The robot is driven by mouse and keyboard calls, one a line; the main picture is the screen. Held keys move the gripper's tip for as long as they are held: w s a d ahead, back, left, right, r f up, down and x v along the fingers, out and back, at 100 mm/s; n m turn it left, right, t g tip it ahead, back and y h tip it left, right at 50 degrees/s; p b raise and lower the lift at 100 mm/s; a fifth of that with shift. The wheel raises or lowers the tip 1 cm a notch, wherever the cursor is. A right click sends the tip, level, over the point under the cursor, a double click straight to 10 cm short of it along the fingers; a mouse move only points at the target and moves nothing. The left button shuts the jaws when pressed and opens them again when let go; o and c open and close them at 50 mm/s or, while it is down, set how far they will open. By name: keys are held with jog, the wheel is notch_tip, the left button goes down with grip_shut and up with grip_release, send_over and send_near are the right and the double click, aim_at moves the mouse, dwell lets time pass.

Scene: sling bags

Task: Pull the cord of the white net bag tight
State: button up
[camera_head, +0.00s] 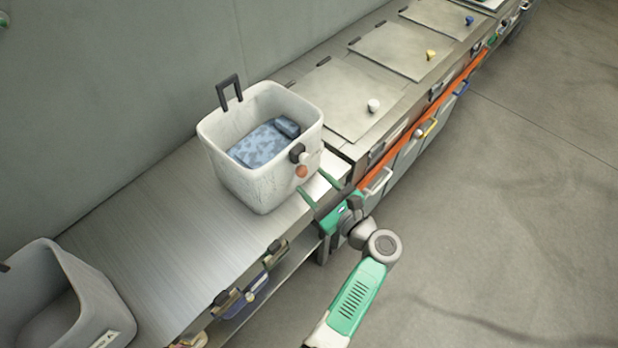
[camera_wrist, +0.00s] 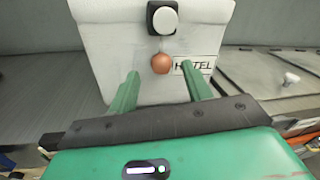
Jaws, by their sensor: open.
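The white bag (camera_head: 222,168) stands upright and open-topped on the metal counter, with folded blue patterned cloth (camera_head: 262,143) inside. On its front is a black cord lock (camera_head: 297,151) with a pale button, also in the wrist view (camera_wrist: 163,19). An orange-brown ball (camera_head: 301,171) hangs just below the lock; it shows in the wrist view (camera_wrist: 162,63) too. My gripper (camera_head: 317,187) is open in front of the bag. In the wrist view, its green fingers (camera_wrist: 160,76) are spread to either side below the ball, with nothing visible between them. The right finger partly covers the bag's lettering.
A grey bin (camera_head: 95,290) stands at the counter's near left. Lidded panels with knobs (camera_head: 373,106) run along the counter behind the bag. An orange rail (camera_head: 425,120) with hanging handles lines the front edge. The wall is close behind; open floor lies right.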

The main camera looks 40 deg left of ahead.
aim_at(305, 174)
jog(key=a, duration=0.3)
jog(key=shift+w+a, duration=0.25)
jog(key=shift+w, duration=0.05)
grip_shut()
notch_tip(305, 174, down, 7)
jog(key=b, duration=0.5)
grip_release()
jog(key=shift+d+r, duration=0.1)
